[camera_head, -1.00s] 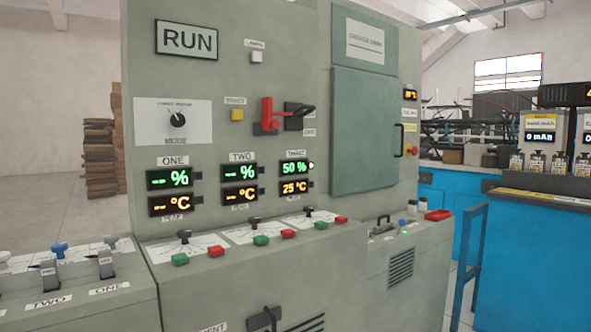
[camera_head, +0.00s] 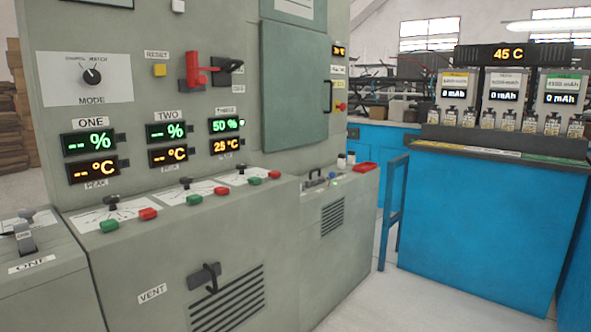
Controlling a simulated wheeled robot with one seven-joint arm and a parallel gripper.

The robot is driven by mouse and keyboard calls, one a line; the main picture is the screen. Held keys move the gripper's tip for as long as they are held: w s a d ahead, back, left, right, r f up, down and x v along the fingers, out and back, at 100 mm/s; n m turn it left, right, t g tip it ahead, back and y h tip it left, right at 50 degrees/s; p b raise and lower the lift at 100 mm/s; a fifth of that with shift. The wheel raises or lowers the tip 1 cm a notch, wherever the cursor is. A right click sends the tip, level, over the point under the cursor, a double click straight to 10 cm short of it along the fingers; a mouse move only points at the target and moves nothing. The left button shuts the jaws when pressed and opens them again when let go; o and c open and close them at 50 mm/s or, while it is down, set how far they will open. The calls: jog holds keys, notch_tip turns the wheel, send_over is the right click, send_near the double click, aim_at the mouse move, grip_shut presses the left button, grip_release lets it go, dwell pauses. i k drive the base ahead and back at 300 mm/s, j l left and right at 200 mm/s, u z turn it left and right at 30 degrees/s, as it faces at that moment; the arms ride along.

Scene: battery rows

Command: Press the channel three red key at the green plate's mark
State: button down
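The channel three red key (camera_head: 274,175) is at the right end of the sloped console ledge, just right of the channel three green key (camera_head: 254,181). The channel three displays (camera_head: 226,126) read 50 % in green and 25 °C in orange, with a small lit green lamp beside them. The green plate (camera_head: 565,84) is on the rightmost unit of the blue rack at right; its small print looks like 4100 mAh, and the display under it reads 0 mAh. My gripper is not in view.
Channels one and two have their own green and red keys (camera_head: 148,213) on the ledge; their displays show dashes. A red-handled switch (camera_head: 195,72) stands out from the panel. The blue rack (camera_head: 490,230) shows 45 C. Floor is clear between console and rack.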

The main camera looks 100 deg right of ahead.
aim_at(275, 175)
jog(key=k+l+z, duration=0.2)
jog(key=z, duration=0.3)
jog(key=k+l+z, duration=0.1)
jog(key=l+z, duration=0.4)
jog(key=k+l+z, duration=0.3)
jog(key=l, duration=1.1)
jog(key=l+z, duration=0.3)
jog(key=l, duration=2.85)
